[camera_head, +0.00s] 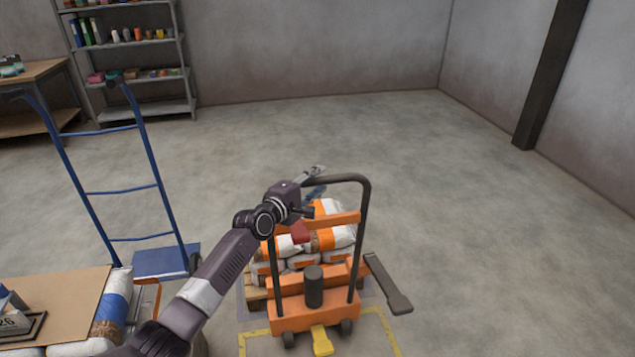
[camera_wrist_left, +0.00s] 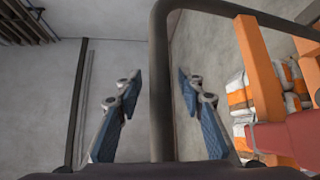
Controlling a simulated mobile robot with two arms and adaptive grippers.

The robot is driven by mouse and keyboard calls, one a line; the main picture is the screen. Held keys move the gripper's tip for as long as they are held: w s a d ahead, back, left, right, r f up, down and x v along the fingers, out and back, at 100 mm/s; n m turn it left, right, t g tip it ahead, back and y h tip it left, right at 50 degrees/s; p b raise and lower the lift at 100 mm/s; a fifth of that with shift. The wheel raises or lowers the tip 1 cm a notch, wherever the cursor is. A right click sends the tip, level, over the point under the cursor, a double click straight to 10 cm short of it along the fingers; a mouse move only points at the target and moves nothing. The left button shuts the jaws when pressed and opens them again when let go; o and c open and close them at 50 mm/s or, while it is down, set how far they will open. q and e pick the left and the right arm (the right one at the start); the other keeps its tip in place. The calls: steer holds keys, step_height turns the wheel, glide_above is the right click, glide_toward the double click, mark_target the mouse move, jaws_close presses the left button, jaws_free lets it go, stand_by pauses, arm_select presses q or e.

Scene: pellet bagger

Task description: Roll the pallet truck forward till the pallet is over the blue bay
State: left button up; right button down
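The orange pallet truck (camera_head: 290,315) stands in the lower middle of the head view, with a dark hooped handle (camera_head: 367,215). Beyond its frame, white and orange bags (camera_head: 330,238) are stacked on a wooden pallet (camera_head: 256,297), mostly hidden. A faint blue-grey floor patch (camera_head: 243,309) shows around the pallet; I cannot tell if it is the blue bay. My left gripper (camera_head: 316,182) is at the handle's top left. In the left wrist view, its two fingers (camera_wrist_left: 160,95) are apart, one on each side of the handle bar (camera_wrist_left: 162,60). My right gripper is not in view.
Yellow floor lines (camera_head: 390,330) lie around the truck's near end. A shelf (camera_head: 150,108) and a workbench (camera_head: 35,72) are at the back left.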

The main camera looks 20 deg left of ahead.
arm_select(q)
steer(key=shift+s+d, duration=0.1)
steer(key=shift+s, duration=0.25)
steer(key=v, duration=1.1)
steer(key=shift+s, duration=0.15)
steer(key=shift+r, duration=0.1)
